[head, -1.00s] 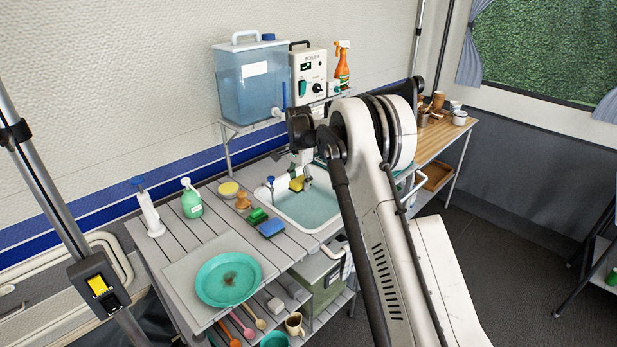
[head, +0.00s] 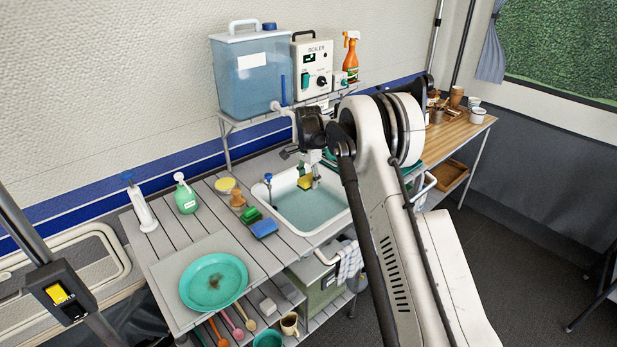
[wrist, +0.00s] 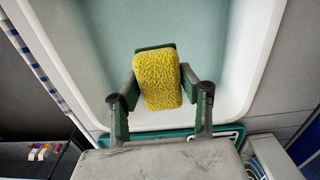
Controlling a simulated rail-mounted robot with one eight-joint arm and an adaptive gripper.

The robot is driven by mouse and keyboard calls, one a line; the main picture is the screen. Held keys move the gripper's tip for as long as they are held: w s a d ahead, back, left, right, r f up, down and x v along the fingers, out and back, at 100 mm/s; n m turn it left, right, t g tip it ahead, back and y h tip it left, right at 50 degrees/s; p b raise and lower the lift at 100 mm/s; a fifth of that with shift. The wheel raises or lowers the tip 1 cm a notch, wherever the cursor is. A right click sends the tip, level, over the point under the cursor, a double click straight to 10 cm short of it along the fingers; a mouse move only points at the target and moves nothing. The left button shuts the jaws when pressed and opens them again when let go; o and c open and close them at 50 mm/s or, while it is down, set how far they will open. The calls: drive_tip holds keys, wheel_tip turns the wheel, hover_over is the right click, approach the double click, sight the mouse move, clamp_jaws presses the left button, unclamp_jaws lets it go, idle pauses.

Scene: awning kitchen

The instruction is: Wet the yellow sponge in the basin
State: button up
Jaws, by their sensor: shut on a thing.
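The yellow sponge (wrist: 158,80) is held between the two fingers of my gripper (wrist: 160,95), with a green layer behind its yellow face. In the head view the sponge (head: 304,182) shows small under my gripper (head: 308,170), over the back part of the basin. The white basin (head: 318,229) is set in the counter and holds bluish water (head: 308,208). The wrist view shows the sponge over the basin's water (wrist: 215,40). I cannot tell whether the sponge touches the water.
A blue sponge (head: 264,228), a green sponge (head: 251,214) and a wooden-handled brush (head: 237,200) lie left of the basin. A teal plate (head: 213,282) sits at the front left. A water tank (head: 250,85) and a boiler (head: 313,68) stand on the shelf above.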

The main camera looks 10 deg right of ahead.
sight(308, 177)
wheel_tip(308, 177, down, 2)
drive_tip(key=shift+f, duration=0.25)
drive_tip(key=shift+f+b, duration=3.05)
drive_tip(key=shift+f, duration=0.95)
drive_tip(key=shift+r, duration=0.1)
drive_tip(key=shift+r+p, duration=1.55)
drive_tip(key=shift+r, duration=3.9)
drive_tip(key=shift+r, duration=0.1)
drive_tip(key=shift+r+p, duration=0.55)
drive_tip(key=shift+r, duration=1.4)
